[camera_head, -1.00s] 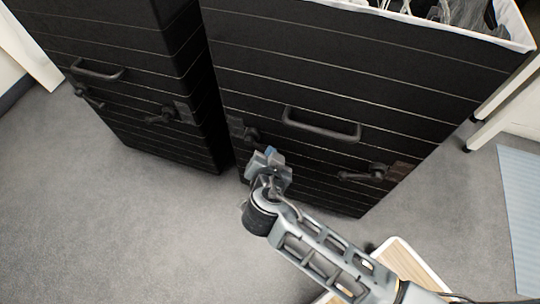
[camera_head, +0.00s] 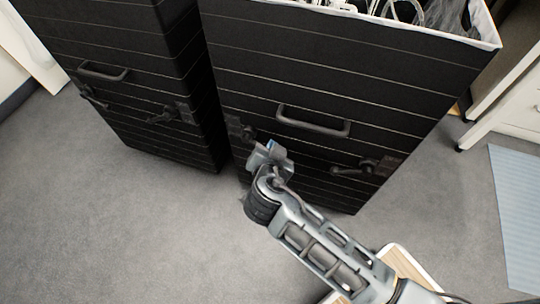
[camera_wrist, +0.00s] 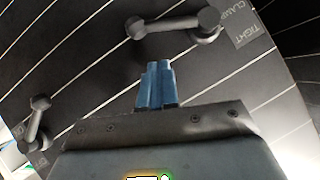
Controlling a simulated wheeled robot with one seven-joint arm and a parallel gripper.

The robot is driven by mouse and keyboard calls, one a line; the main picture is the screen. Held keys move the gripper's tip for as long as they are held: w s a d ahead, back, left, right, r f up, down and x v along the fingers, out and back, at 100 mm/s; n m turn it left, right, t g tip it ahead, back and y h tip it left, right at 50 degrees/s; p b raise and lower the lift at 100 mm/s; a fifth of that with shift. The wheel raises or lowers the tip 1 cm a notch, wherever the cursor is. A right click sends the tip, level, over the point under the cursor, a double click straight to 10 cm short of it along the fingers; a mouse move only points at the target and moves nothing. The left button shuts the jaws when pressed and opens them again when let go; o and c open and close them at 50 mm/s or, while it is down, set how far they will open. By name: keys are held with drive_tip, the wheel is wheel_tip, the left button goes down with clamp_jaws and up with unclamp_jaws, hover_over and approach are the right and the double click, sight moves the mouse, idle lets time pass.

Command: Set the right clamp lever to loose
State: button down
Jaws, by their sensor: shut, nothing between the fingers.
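The right clamp lever (camera_head: 350,170) is a dark lever low on the right-hand black cabinet (camera_head: 330,75), with a plate at its right and its arm pointing left. My gripper (camera_head: 271,148) is shut and empty in front of the cabinet, left of this lever and apart from it. In the wrist view my gripper's blue fingertips (camera_wrist: 157,72) are together, below a dark lever (camera_wrist: 172,25). A label (camera_wrist: 250,25) beside that lever reads CLAMP and TIGHT.
Another lever (camera_head: 240,130) is on the cabinet's left side, close behind my gripper. A bar handle (camera_head: 315,123) sticks out between the levers. A second black cabinet (camera_head: 115,60) with levers stands at left. Grey floor (camera_head: 130,230) is open at lower left.

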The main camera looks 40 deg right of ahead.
drive_tip(key=p+v, duration=0.1)
drive_tip(key=v, duration=0.9)
drive_tip(key=shift+s+p, duration=0.2)
drive_tip(key=shift+p, duration=0.1)
drive_tip(key=shift+d, duration=0.1)
